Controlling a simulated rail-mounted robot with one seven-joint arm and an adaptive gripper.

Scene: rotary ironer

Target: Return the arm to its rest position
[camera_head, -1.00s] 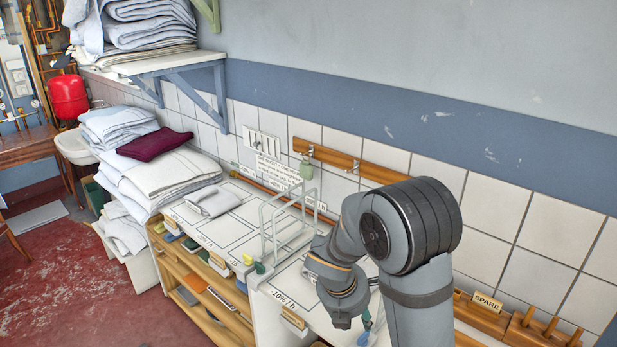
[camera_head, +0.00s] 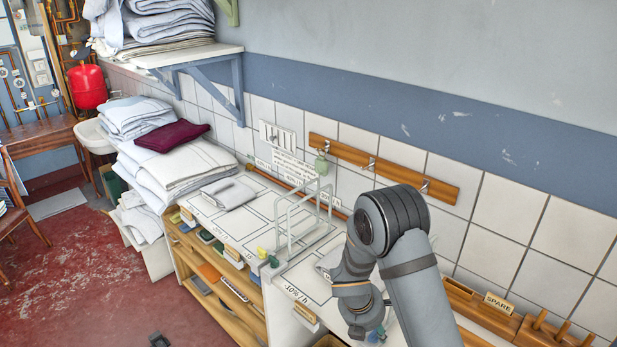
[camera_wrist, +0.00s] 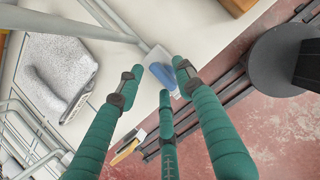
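My arm bends down over the front of the white counter (camera_head: 330,310) in the head view. The counter also shows in the wrist view (camera_wrist: 210,30). My gripper (camera_wrist: 158,80) has several teal fingers with dark joints; in the wrist view they stand apart, with no held object visible. A blue and white item (camera_wrist: 158,73) shows beyond the fingertips, near the counter edge; I cannot tell whether they touch it. In the head view the gripper is mostly hidden below my wrist.
A grey wire rack (camera_head: 300,215) stands on the counter left of my arm. A folded grey cloth (camera_wrist: 55,75) lies near the gripper. Linen stacks (camera_head: 180,165) are farther left. A tiled wall with a wooden hook rail (camera_head: 385,170) is behind. Red floor (camera_head: 90,270) is open at left.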

